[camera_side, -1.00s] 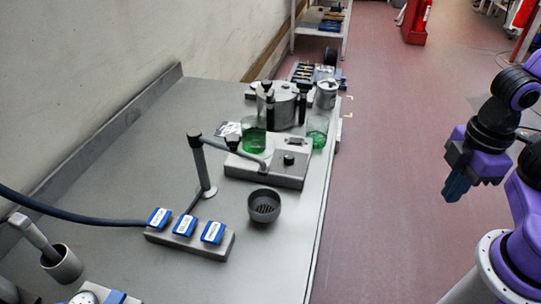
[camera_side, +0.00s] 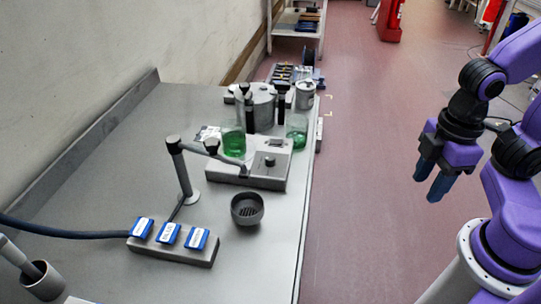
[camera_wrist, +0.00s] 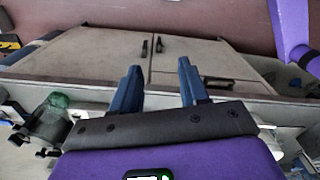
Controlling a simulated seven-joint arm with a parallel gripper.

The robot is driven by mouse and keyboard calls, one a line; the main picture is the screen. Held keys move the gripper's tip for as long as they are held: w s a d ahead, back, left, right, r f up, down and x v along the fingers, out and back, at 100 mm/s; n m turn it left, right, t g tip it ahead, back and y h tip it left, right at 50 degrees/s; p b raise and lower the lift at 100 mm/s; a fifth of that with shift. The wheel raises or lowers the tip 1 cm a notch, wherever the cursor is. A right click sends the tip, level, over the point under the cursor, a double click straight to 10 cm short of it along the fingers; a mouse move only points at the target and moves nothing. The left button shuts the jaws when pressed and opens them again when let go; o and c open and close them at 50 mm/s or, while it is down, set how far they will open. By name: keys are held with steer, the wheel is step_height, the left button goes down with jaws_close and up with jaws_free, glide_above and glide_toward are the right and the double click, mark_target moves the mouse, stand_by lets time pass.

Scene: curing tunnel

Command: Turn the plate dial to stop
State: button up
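The plate dial is a small black knob (camera_side: 269,160) on top of a grey hotplate box (camera_side: 262,178), near the bench's right edge in the side view. My gripper (camera_side: 432,182) hangs over the floor to the right of the bench, well away from the dial and touching nothing. In the wrist view its two blue fingers (camera_wrist: 159,72) stand apart with nothing between them. I cannot make out the dial in the wrist view, nor read its setting in the side view.
A beaker of green liquid (camera_side: 233,144) and another green beaker (camera_side: 296,133) stand behind the hotplate. A jointed arm on a post (camera_side: 184,172) reaches over it at the left. A dark cup (camera_side: 247,209) and a block with blue-labelled switches (camera_side: 172,243) stand in front.

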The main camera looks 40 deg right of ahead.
steer(key=shift+o, duration=0.4)
steer(key=w+a+r+m, duration=0.2)
steer(key=w+a, duration=0.3)
steer(key=w, duration=0.3)
steer(key=shift+w+a+r, duration=0.2)
steer(key=shift+a+r, duration=0.05)
steer(key=shift+a, duration=0.1)
steer(key=m, duration=0.7)
glide_above(270, 157)
step_height(270, 157, down, 16)
steer(key=shift+r, duration=0.1)
steer(key=shift+c, duration=0.3)
jaws_close()
